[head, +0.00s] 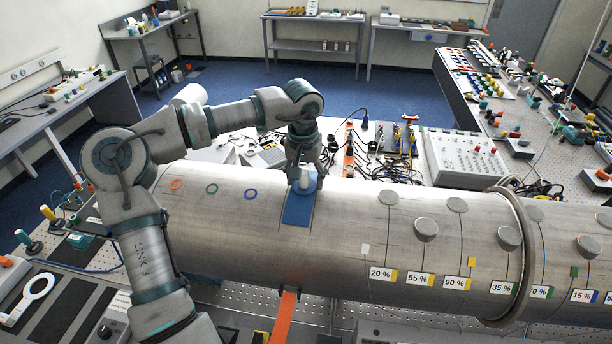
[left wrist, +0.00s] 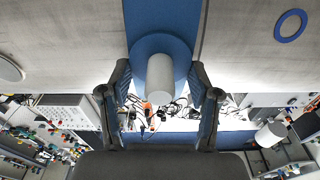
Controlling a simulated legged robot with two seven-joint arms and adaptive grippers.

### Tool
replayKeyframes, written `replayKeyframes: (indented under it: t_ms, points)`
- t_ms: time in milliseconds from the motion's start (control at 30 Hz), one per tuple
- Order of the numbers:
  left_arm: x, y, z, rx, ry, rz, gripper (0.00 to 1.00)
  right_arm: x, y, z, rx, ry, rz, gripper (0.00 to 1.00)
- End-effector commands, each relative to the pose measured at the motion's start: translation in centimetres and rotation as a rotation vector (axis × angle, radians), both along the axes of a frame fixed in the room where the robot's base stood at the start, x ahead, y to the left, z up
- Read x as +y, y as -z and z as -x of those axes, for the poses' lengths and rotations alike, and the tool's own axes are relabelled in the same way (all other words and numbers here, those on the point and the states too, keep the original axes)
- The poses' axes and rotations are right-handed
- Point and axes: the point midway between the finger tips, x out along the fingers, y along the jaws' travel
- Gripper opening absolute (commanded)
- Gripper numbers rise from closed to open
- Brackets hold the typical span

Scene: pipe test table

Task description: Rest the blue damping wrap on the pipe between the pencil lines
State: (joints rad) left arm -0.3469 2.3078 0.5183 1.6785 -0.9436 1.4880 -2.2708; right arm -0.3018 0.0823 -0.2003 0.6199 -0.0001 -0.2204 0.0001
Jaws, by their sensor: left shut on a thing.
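The blue damping wrap (head: 299,207) lies as a blue strip over the top and near side of the big grey pipe (head: 235,235). It shows in the left wrist view (left wrist: 162,18) with a round blue base and a pale cylindrical grip (left wrist: 168,75) standing on it. My left gripper (head: 304,182) is over the wrap from above, its fingers (left wrist: 161,100) shut on the grip. A thin dark line shows close to the wrap's right edge; I cannot make out the pencil lines clearly. My right gripper is in neither view.
Red, green and blue rings (head: 211,189) lie on the pipe left of the wrap. Round grey discs (head: 425,229) with percent labels and a raised collar (head: 520,255) are to the right. An orange strap (head: 284,316) hangs below. Cables and tools crowd the table behind the pipe.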

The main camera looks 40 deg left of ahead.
Motion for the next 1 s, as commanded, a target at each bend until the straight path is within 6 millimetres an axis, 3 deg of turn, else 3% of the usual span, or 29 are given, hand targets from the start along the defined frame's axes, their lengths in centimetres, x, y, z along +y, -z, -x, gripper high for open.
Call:
replayKeyframes:
  t_ms: [333, 600, 633, 733, 1000]
  points:
    - [0.0, 0.0, 0.0, -0.001, 0.0, 0.0, 0.11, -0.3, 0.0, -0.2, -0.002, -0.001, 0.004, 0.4]
    - [-0.3, 0.3, 0.0, -0.001, 0.001, -0.002, 0.11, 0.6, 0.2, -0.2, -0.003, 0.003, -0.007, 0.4]
    - [-0.4, 0.3, 0.0, -0.001, 0.0, -0.002, 0.64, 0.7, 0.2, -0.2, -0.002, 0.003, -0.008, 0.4]
    - [-0.3, 0.3, 0.0, -0.001, 0.0, -0.002, 0.89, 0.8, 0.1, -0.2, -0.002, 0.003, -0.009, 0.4]
    - [0.0, 0.4, 0.0, 0.0, 0.0, 0.0, 0.91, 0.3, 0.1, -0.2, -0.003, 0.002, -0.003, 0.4]
